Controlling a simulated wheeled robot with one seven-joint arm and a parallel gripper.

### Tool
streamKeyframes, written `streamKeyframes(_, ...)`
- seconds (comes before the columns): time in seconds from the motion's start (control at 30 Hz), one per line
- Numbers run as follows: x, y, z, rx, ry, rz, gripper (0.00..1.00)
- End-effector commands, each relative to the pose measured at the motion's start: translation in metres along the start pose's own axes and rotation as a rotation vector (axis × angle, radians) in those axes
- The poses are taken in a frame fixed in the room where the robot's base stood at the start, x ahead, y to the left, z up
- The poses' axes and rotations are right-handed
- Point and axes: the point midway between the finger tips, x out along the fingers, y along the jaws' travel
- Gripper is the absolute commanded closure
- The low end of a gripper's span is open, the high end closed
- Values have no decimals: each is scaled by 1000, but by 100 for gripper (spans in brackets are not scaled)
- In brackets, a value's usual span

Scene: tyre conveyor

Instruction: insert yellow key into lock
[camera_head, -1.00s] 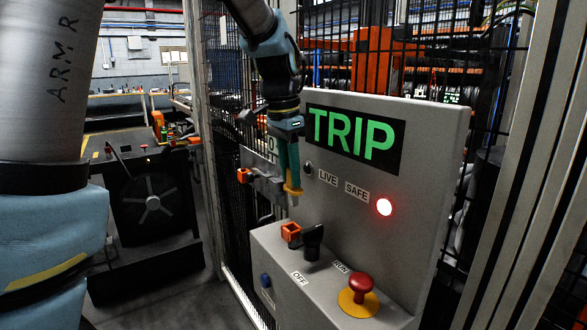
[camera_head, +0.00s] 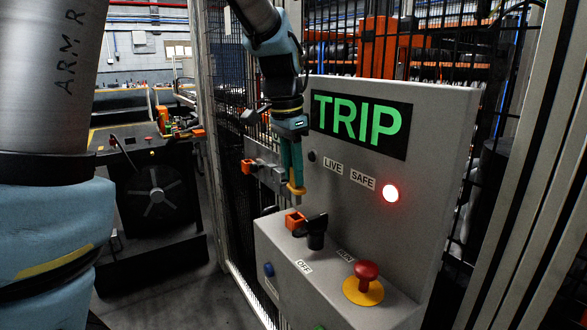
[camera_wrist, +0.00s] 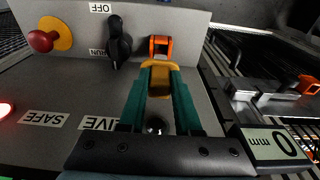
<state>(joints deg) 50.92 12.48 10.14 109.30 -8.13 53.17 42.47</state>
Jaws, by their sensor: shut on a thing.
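My gripper (camera_head: 292,168) points down in front of the grey panel, with its teal fingers shut on the yellow key (camera_head: 297,189). The key's grey shank hangs below the yellow head. Just under it, apart from it, an orange square block (camera_head: 294,221), apparently the lock, stands on the console top. In the wrist view, the yellow key (camera_wrist: 160,66) sits between the fingertips (camera_wrist: 160,80), and the orange block (camera_wrist: 161,46) lies just beyond it. The key's tip and the block's opening are too small or hidden to make out.
A black rotary switch (camera_head: 316,231) stands close right of the block. A red emergency button (camera_head: 366,270) is on the console's right. The panel with its TRIP display (camera_head: 358,122) rises behind. A grey latch with an orange end (camera_head: 248,166) is on the fence at left.

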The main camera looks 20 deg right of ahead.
Motion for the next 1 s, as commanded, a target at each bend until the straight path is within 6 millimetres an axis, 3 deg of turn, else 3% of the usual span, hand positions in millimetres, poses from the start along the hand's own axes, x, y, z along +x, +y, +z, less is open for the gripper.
streamKeyframes(1.0,50,0,6,0,0,0,100)
